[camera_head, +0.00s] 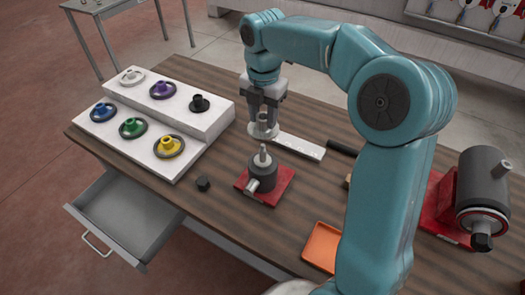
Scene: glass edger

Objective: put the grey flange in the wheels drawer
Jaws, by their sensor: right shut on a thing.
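My right gripper (264,112) points down over the table and is shut on the grey flange (261,129). The flange has a light disc at the bottom and a short hub between the fingers. It hangs just above the upright pin of a dark grey fixture (262,172) on a red base; I cannot tell whether the pin touches it. An open, empty-looking grey drawer (125,215) sticks out under the table's left front; its label is not visible. My left gripper is out of view.
A small black nut-like piece (203,183), white bar (300,147), orange tray (322,247) and grey motor (481,180) also stand on the table.

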